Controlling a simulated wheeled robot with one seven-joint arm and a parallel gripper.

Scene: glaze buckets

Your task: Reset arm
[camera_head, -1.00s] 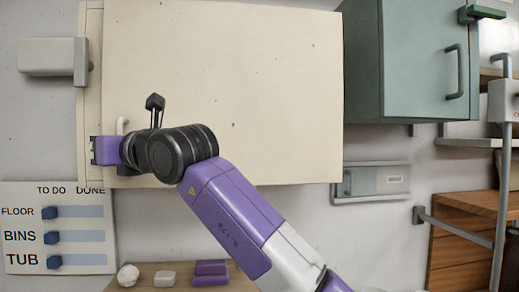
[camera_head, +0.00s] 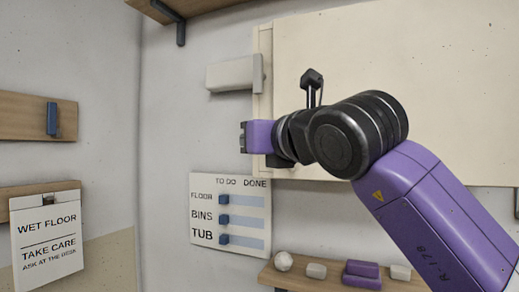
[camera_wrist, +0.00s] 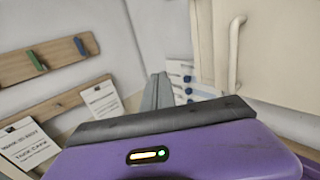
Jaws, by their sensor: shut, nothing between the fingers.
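My gripper (camera_head: 243,137) is at the left end of my purple and black arm in the head view, pointing left. It is in front of the left edge of a cream cabinet (camera_head: 440,70). In the wrist view its grey fingers (camera_wrist: 158,90) show beyond the purple housing, shut together with nothing between them. The arm stretches across the lower right of the head view and hides part of the cabinet.
A TO DO/DONE board (camera_head: 230,212) hangs below the gripper. A shelf (camera_head: 320,280) with small white and purple items is below the arm. A wet floor sign (camera_head: 47,240) hangs at left. The cabinet handle (camera_wrist: 235,55) shows in the wrist view.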

